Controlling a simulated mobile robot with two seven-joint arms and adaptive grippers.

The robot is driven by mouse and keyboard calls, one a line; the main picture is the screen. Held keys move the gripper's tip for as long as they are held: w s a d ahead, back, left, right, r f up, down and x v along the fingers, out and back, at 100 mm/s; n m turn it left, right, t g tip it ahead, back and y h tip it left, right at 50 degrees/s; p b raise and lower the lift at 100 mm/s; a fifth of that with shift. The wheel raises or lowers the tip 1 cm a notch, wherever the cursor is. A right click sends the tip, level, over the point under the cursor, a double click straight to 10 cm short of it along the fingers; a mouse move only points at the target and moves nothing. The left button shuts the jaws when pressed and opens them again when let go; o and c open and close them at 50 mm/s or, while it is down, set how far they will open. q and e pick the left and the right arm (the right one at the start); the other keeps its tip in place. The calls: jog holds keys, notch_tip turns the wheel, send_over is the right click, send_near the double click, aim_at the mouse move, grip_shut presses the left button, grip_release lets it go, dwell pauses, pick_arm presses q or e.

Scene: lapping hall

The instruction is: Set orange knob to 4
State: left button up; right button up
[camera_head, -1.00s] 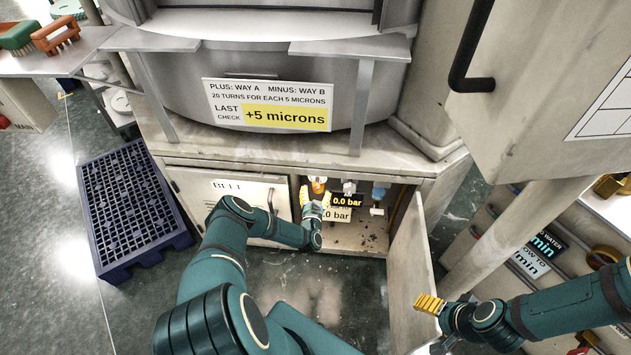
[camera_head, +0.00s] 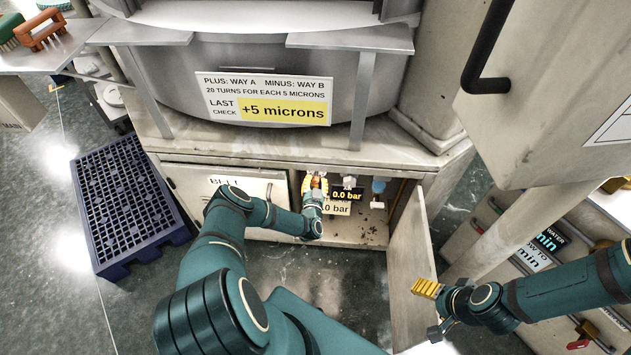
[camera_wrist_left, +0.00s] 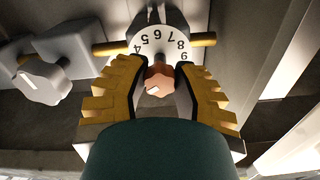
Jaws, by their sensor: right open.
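My left gripper (camera_wrist_left: 162,70) is open, one yellow finger on each side of the knob, with a visible gap at the right finger. In the head view my left gripper (camera_head: 316,187) is inside the open cabinet, partly covering the knob. My right gripper (camera_head: 431,310) is open and empty near the cabinet door.
A grey knob (camera_wrist_left: 42,80) stands left of the dial. The open cabinet door (camera_head: 408,270) stands between my arms. A blue pallet (camera_head: 125,205) lies on the floor at left.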

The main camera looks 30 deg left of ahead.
pick_arm(q)
jog(key=shift+m, duration=0.3)
grip_shut()
jog(key=shift+w+r+m+p, duration=0.1)
jog(key=shift+r+m+p, duration=0.05)
jog(key=shift+m+p, duration=0.3)
jog(key=m, duration=0.3)
jog(key=shift+m+p, duration=0.25)
jog(key=shift+p, duration=0.1)
jog(key=m, duration=0.3)
jog(key=shift+m, duration=1.9)
jog(key=shift+a, duration=0.1)
jog(key=o, duration=1)
grip_release()
